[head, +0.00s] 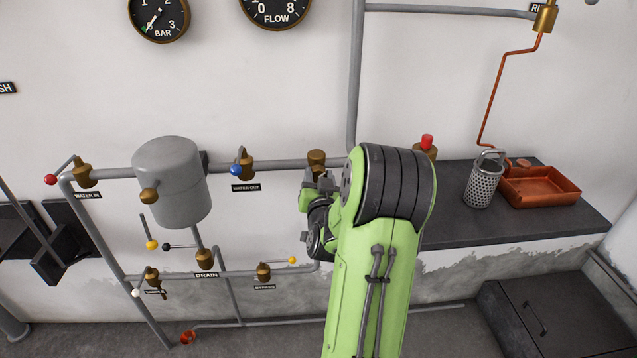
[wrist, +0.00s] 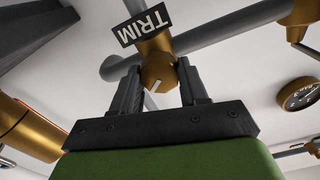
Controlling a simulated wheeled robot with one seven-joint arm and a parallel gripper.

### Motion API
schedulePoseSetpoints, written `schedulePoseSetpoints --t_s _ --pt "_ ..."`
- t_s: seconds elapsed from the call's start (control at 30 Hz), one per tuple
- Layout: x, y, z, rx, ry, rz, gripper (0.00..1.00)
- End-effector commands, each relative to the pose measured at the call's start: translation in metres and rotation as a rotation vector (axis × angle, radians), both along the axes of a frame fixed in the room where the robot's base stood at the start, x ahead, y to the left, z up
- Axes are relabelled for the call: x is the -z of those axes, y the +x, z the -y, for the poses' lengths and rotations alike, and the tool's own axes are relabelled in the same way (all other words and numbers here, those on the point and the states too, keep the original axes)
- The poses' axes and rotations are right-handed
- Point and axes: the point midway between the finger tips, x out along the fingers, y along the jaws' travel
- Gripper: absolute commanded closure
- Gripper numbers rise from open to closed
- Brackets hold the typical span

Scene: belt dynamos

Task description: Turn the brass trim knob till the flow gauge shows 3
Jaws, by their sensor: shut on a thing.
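The brass trim knob (wrist: 157,70) sits on a grey pipe by a "TRIM" label (wrist: 143,24) in the wrist view. It has a pale pointer mark on its face. My gripper (wrist: 159,76) is shut on the knob, one finger on each side. In the head view my gripper (head: 320,182) is at the brass trim fitting (head: 317,158) on the horizontal pipe, and my green arm hides part of it. The flow gauge (head: 277,12) is cut off by the top edge; only "0", "8" and "FLOW" show. Its needle is not visible, so its reading cannot be told.
A bar gauge (head: 158,16) hangs left of the flow gauge. The grey tank (head: 170,180), the blue-handled valve (head: 245,167) and several lower valves lie left. A red-capped fitting (head: 427,148) is just right of my arm. A perforated basket (head: 483,183) and copper tray (head: 541,188) stand on the shelf.

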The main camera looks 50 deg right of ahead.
Motion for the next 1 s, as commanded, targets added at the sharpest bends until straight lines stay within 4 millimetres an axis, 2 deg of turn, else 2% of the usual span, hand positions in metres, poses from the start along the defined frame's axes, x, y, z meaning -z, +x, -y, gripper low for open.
schedulePoseSetpoints --t_s 0.7,1.0 --pt "-0.0001 -0.0004 0.0005 -0.001 0.446 0.508 0.87" --pt "0.0004 -0.0009 0.0008 -0.001 0.594 0.676 0.87"
